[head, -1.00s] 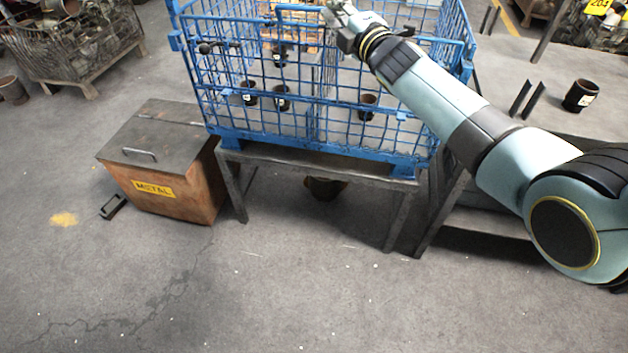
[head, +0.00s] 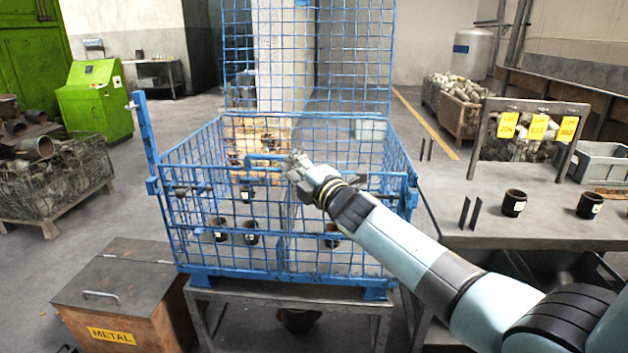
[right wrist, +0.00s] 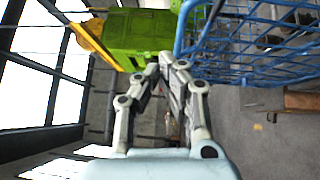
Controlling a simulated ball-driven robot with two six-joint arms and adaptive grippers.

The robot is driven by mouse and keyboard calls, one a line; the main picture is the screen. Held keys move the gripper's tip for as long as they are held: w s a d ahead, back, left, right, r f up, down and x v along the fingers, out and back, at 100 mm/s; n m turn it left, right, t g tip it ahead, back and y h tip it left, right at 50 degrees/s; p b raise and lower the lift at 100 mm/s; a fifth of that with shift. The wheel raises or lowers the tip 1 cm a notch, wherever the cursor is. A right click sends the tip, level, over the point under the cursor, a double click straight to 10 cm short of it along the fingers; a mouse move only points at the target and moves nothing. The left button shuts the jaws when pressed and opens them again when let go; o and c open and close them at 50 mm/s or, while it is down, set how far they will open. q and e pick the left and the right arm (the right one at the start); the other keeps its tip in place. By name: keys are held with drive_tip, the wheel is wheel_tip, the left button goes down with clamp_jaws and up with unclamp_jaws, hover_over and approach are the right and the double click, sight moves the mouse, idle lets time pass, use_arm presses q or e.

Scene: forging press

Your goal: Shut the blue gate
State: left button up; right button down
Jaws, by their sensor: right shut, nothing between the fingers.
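The blue mesh cage (head: 225,277) stands on a dark metal stand in the middle of the head view. Its front mesh panel (head: 262,203) is upright, with a blue bar handle (head: 262,158) at its top. A tall blue mesh panel (head: 350,55) rises above the cage's back; I cannot tell which panel is the gate. My right gripper (head: 294,166) is shut and empty at the top of the front panel, close to the handle; contact is unclear. In the right wrist view the shut fingers (right wrist: 166,62) are left of blue mesh (right wrist: 235,70). My left gripper is out of view.
Several dark cups (head: 220,230) stand inside the cage. A rusty metal box (head: 125,285) stands at the lower left. A blue post (head: 145,130) sticks up at the cage's left. A grey table (head: 560,225) with cups is to the right. Floor to the left is partly clear.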

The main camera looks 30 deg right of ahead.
drive_tip(key=s+d, duration=0.2)
drive_tip(key=s, duration=0.7)
drive_tip(key=s+f+m+g+h+b, duration=0.1)
drive_tip(key=s+f+m+g+b, duration=0.15)
drive_tip(key=s+f, duration=0.8)
drive_tip(key=s+d+f+m+g+b, duration=0.1)
drive_tip(key=s+f+m+g, duration=0.25)
drive_tip(key=f, duration=1.35)
drive_tip(key=s+f+m+g+h+b, duration=0.1)
drive_tip(key=s+f+m+g+b, duration=0.15)
drive_tip(key=s+f, duration=0.85)
use_arm(q)
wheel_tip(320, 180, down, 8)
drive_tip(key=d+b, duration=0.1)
drive_tip(key=b, duration=0.1)
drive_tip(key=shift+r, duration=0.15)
use_arm(e)
drive_tip(key=s+f+m+g, duration=0.5)
drive_tip(key=s+f, duration=0.5)
drive_tip(key=s, duration=0.5)
drive_tip(key=s+f+m+g, duration=0.4)
drive_tip(key=s+f, duration=0.6)
drive_tip(key=s, duration=0.5)
drive_tip(key=shift+s+a+m+g, duration=0.35)
drive_tip(key=shift+a+m, duration=0.05)
drive_tip(key=shift+m, duration=0.65)
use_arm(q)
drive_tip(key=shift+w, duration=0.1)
use_arm(e)
drive_tip(key=shift+f, duration=0.1)
